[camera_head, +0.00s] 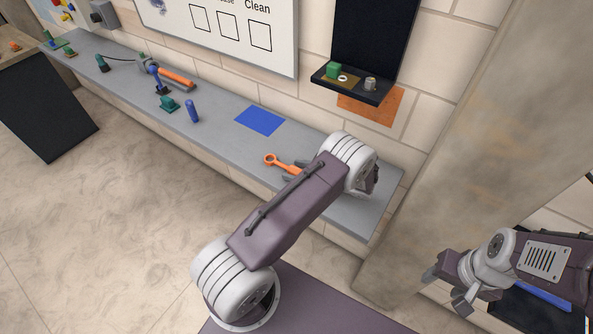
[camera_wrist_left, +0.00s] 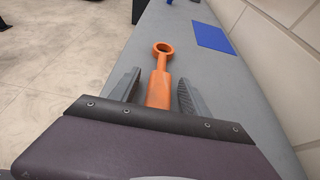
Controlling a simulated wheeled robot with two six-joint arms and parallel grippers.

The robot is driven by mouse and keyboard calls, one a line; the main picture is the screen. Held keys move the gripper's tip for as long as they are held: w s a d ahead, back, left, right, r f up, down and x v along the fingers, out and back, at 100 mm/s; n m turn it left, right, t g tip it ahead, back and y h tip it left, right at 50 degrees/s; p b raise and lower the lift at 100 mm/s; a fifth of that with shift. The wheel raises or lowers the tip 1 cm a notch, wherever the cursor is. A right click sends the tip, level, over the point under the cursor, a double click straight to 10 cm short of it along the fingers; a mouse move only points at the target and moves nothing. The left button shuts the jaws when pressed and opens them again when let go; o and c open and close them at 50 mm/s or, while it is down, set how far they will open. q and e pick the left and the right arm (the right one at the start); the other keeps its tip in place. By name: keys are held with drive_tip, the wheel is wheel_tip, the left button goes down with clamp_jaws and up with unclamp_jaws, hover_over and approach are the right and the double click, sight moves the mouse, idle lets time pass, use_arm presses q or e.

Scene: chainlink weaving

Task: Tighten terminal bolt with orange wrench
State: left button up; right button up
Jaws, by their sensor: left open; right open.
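The orange wrench (camera_head: 282,166) lies on the grey bench, its ring end pointing left, away from my left arm. My left gripper (camera_head: 296,172) is open, low over the bench at the wrench's handle end. In the left wrist view the wrench (camera_wrist_left: 161,85) runs between the two spread fingers of my left gripper (camera_wrist_left: 157,90), with a gap on each side. Its ring end reaches beyond the fingertips. My right gripper (camera_head: 447,290) is open and empty at the lower right, away from the bench. I cannot clearly identify the terminal bolt.
A black wall shelf (camera_head: 348,84) holds a green block (camera_head: 333,71) and a small grey metal part (camera_head: 370,83). A blue mat (camera_head: 260,120) lies flat on the bench. A blue cylinder (camera_head: 192,111), a teal part (camera_head: 168,103) and an orange-handled tool (camera_head: 175,77) are further left.

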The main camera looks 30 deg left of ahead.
use_arm(q)
clamp_jaws()
drive_tip(key=shift+r, duration=0.1)
